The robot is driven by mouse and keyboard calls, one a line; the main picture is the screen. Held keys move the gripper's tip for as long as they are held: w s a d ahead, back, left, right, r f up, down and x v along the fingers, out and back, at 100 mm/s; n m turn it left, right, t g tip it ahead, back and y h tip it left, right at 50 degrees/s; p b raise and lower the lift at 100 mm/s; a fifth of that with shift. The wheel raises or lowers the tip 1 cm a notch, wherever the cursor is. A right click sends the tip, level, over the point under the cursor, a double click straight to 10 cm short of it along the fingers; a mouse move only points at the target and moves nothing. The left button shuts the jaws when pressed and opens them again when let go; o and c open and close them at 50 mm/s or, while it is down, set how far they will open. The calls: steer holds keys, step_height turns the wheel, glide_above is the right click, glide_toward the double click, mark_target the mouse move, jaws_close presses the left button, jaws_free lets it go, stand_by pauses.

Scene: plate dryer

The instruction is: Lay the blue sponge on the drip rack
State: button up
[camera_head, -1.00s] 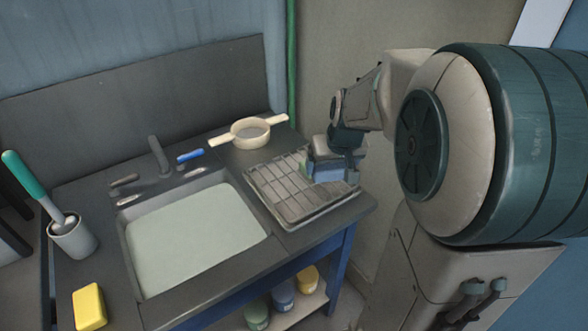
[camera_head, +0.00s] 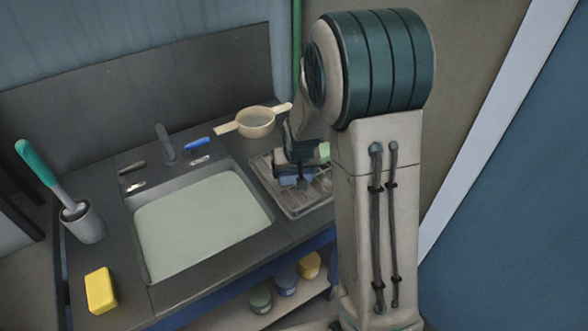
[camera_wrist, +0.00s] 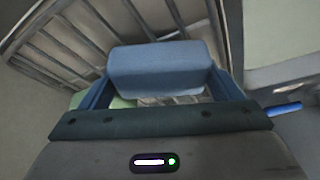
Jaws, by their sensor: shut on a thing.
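The blue sponge (camera_wrist: 160,66) is held between the two fingers of my gripper (camera_wrist: 158,84) in the wrist view. In the head view my gripper (camera_head: 296,178) points down over the drip rack (camera_head: 294,208), and a small bit of blue shows at its tip. The rack's bars also show around the sponge in the wrist view. I cannot tell whether the sponge touches the bars. My arm hides the rack's right part in the head view. A pale green thing (camera_head: 323,152) shows behind my gripper.
The sink basin (camera_head: 200,220) lies left of the rack. A strainer (camera_head: 255,121) stands behind the rack. A blue-handled item (camera_head: 199,143) lies behind the basin. A yellow sponge (camera_head: 100,291) and a brush holder (camera_head: 82,223) are at the left. Jars (camera_head: 286,282) stand on a lower shelf.

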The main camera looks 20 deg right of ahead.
steer(key=shift+f, duration=0.2)
steer(key=o, duration=0.8)
steer(key=shift+r, duration=0.1)
steer(key=shift+s+r, duration=0.1)
steer(key=shift+r, duration=0.1)
steer(key=v, duration=1.2)
steer(key=shift+n+g, duration=0.5)
steer(key=shift+g, duration=0.3)
steer(key=s+r, duration=0.1)
steer(key=s, duration=0.5)
steer(key=s+r, duration=0.1)
steer(key=s, duration=0.6)
steer(key=s+a+r, duration=0.1)
steer(key=s, duration=0.6)
